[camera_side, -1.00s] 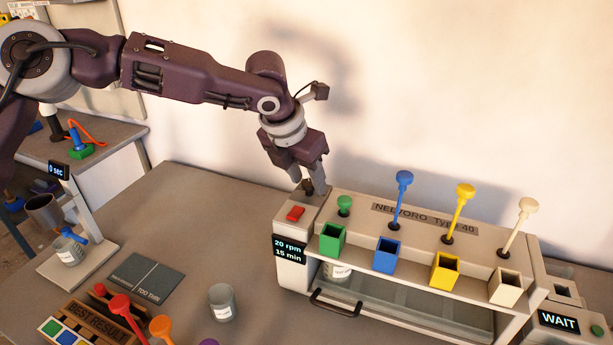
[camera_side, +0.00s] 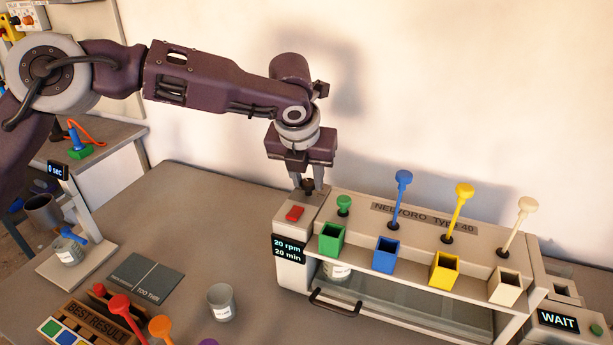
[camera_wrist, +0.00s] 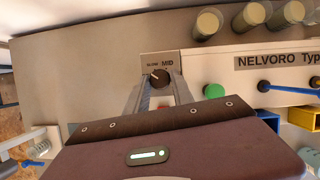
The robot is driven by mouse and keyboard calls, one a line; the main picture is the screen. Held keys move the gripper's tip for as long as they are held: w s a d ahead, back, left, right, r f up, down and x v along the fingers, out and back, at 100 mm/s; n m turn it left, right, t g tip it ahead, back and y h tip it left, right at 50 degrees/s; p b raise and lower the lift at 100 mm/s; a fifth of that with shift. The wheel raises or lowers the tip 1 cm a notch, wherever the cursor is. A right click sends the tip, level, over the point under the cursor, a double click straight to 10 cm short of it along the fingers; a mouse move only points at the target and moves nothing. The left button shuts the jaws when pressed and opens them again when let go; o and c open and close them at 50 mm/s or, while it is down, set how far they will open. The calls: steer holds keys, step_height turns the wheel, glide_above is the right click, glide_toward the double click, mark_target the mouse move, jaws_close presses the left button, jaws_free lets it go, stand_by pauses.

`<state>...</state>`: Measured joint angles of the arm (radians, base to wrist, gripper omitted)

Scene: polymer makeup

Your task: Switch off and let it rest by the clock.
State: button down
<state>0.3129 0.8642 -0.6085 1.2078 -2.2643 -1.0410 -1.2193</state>
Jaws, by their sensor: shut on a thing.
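My gripper (camera_side: 307,182) points down at the left end of the NELVORO mixer (camera_side: 390,232), shut on a dark knob (camera_wrist: 160,76) beside SLOW and MID markings. The red switch (camera_side: 295,213) is just in front of the knob; I cannot tell whether it is on or off. The mixer display (camera_side: 288,247) reads 20 rpm, 20 min. A labelled cup (camera_side: 336,272) stands inside the mixer, partly hidden by its front. A "0 sec" timer (camera_side: 58,170) stands on a post at left, with a jar (camera_side: 68,251) on its base. A WAIT display (camera_side: 558,321) is at right.
Green (camera_side: 332,240), blue (camera_side: 386,256), yellow (camera_side: 445,272) and white bins line the mixer's front. The table behind these is clear.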

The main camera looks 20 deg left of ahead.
steer(key=n, duration=0.2)
steer(key=n+y, duration=0.1)
steer(key=shift+d+n, duration=0.2)
steer(key=shift+n, duration=0.2)
steer(key=shift+w+n+g+y, duration=0.1)
steer(key=shift+n+g+y, duration=0.6)
steer(key=shift+n, duration=1.3)
steer(key=c, duration=1.1)
jaws_free()
